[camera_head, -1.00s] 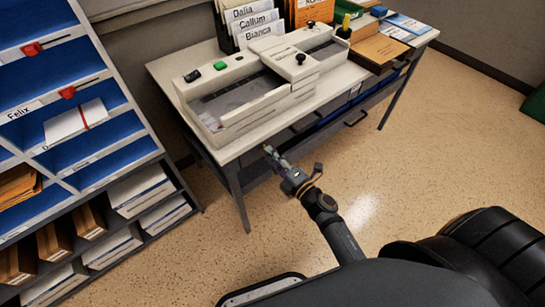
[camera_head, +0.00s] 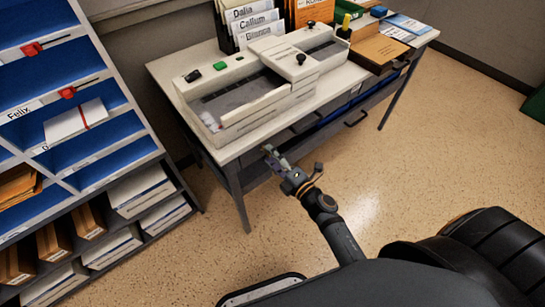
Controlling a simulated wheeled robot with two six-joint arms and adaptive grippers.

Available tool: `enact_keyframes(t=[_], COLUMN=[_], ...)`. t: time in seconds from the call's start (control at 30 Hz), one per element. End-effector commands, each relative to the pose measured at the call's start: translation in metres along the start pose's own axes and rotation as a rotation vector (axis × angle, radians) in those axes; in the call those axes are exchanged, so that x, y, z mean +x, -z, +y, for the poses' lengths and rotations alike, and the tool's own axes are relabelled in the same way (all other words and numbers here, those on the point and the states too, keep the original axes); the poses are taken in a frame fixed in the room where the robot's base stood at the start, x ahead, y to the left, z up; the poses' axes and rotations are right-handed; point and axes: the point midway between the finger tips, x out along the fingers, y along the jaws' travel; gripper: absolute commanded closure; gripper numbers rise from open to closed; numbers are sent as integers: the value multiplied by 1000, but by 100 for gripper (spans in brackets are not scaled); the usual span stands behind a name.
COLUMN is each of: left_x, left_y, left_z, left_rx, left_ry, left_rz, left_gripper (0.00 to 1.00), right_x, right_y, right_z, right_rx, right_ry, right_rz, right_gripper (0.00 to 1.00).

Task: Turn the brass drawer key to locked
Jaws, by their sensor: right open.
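My right gripper (camera_head: 275,158) is open just in front of the table's (camera_head: 160,68) front edge, below the cream machine. Its fingertips point up and left toward the drawer front under the tabletop. The brass drawer key cannot be made out; the gripper may cover it. A dark drawer (camera_head: 305,122) shows to the right of the gripper, under the tabletop. A drawer handle (camera_head: 356,118) is further right. I cannot tell whether the fingers touch anything. My left gripper is not in view.
The cream machine (camera_head: 235,85) stands on the table near its front edge. A sorting shelf (camera_head: 75,100) with blue compartments stands at the left. Name-tabbed folders (camera_head: 255,25) are at the back. The speckled floor (camera_head: 430,130) is clear at the right.

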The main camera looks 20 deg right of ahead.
Motion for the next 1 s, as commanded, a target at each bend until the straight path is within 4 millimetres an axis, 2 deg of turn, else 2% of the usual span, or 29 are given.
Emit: enact_keyframes(t=[0.17, 0.4, 0.6, 0.8, 1.0], left_x=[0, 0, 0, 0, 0], left_y=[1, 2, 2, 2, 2], left_z=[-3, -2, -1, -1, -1], left_rx=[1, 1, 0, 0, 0], left_ry=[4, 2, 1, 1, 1], left_rz=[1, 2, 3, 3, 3], left_gripper=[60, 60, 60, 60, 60], right_x=[-11, -68, -104, -119, -120], right_y=[0, 1, 1, 0, 0], right_z=[-1, -2, -1, 0, 0], right_rx=[0, 0, -1, -1, 0], right_ry=[2, 5, 4, 0, 0], right_rz=[1, 4, 3, 1, 0], right_gripper=[49, 49, 49, 49, 49])
